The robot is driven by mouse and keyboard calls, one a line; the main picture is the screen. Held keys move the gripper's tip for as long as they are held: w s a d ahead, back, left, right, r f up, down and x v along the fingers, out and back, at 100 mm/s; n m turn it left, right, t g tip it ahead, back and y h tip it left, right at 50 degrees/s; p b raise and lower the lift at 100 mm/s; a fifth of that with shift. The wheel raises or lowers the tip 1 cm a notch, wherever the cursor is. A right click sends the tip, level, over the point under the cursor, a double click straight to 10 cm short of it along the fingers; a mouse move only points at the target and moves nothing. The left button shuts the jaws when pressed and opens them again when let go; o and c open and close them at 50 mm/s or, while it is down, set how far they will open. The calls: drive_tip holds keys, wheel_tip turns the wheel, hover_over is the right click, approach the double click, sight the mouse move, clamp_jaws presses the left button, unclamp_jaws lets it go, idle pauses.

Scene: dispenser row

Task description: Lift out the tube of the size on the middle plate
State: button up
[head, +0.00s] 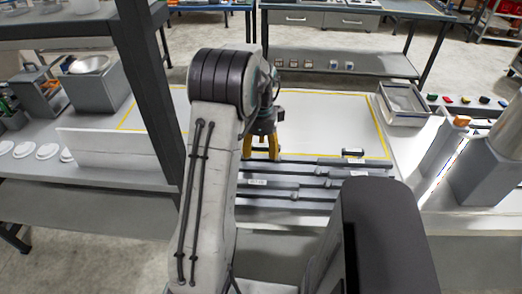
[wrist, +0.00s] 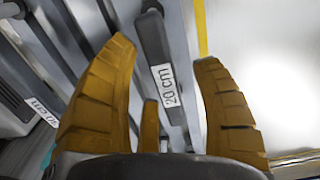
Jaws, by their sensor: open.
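My gripper (head: 260,154) points down over the back left part of a row of grey channels (head: 300,178) on the table. In the wrist view my gripper (wrist: 166,52) is open, its yellow-brown fingers apart. Between them, in the picture, is a dark grey bar (wrist: 153,38) with a white plate reading "20 cm" (wrist: 166,84). I cannot tell whether the fingers touch it, or whether it is a tube. Another plate (wrist: 42,112), partly hidden at the left, seems to read "10 cm". In the head view the plates are too small to read.
A yellow line (head: 320,92) borders the white table top behind the channels, which is mostly clear. A grey tray (head: 402,103) stands at the right, with small coloured pieces beyond it. A dark post (head: 150,85) rises at the left.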

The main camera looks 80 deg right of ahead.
drive_tip(key=shift+o, duration=0.2)
drive_tip(key=shift+f, duration=0.2)
idle(0.3)
drive_tip(key=c, duration=1.2)
